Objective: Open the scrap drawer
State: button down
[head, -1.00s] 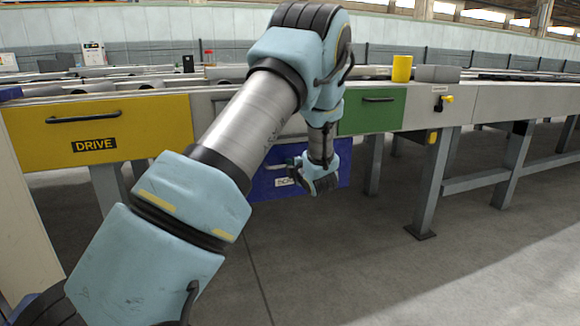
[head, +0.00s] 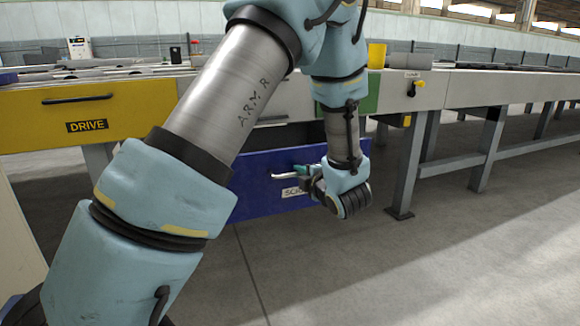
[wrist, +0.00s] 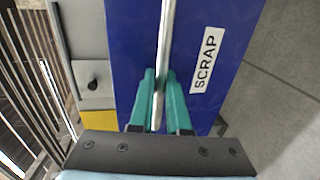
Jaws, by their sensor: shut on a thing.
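The blue scrap drawer (head: 262,188) hangs low under the table and is pulled out, with a dark gap showing above its front. Its label is partly hidden by my arm in the head view, but reads SCRAP in the wrist view (wrist: 207,62). The drawer's pale bar handle (wrist: 162,50) runs between the teal fingers of my gripper (wrist: 161,88). My gripper (head: 296,172) is shut on the handle, in front of the drawer face. My arm hides part of the drawer's left side and right end.
A yellow DRIVE drawer (head: 60,115) is at the left, with a green drawer (head: 363,97) partly behind my arm. A table leg (head: 409,165) stands right of the scrap drawer. Open concrete floor (head: 440,260) lies in front.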

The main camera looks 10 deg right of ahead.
jog(key=v, duration=0.2)
jog(key=f+v, duration=0.1)
jog(key=v, duration=0.2)
jog(key=shift+s+d+f, duration=0.1)
jog(key=shift+s, duration=0.35)
jog(key=c, duration=0.9)
grip_release()
jog(key=p+v, duration=0.2)
jog(key=v, duration=0.8)
jog(key=shift+s, duration=0.35)
